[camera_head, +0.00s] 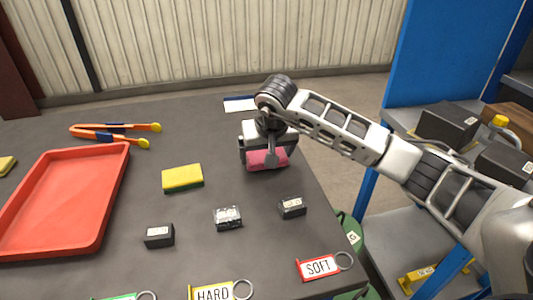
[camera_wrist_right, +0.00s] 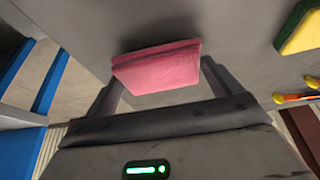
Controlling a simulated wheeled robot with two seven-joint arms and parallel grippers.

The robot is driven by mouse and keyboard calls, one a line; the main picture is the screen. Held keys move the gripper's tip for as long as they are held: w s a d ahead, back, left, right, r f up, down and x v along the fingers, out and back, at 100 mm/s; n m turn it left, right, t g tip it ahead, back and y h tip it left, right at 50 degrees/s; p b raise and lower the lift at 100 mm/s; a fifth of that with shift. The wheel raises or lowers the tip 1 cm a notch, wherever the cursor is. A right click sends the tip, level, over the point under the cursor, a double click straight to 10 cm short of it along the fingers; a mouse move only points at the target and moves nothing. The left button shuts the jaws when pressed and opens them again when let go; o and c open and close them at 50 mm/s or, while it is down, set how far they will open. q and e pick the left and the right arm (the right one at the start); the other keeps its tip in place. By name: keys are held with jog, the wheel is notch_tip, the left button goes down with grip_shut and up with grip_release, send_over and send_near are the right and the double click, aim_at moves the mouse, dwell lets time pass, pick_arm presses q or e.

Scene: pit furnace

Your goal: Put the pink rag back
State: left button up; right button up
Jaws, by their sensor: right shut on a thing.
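The pink rag (camera_head: 257,162) is a small folded block near the right side of the dark table (camera_head: 120,280). My right gripper (camera_head: 268,158) is shut on it, reaching in from the right. In the right wrist view the rag (camera_wrist_right: 157,66) sits between the two fingers of the gripper (camera_wrist_right: 160,82). I cannot tell whether the rag touches the tabletop or hangs just above it. My left gripper is not in view.
A red tray (camera_head: 68,249) lies at the left, with orange-handled tongs (camera_head: 112,138) behind it. A yellow-green sponge (camera_head: 182,178) and several small dark blocks (camera_head: 228,218) lie mid-table. Key tags (camera_head: 320,267) line the front. A blue shelf (camera_head: 440,60) stands beyond the right edge.

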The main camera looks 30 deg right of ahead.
jog(key=shift+f, duration=0.45)
jog(key=shift+f, duration=0.15)
jog(key=o, duration=0.6)
jog(key=v, duration=1.2)
jog(key=shift+s, duration=0.1)
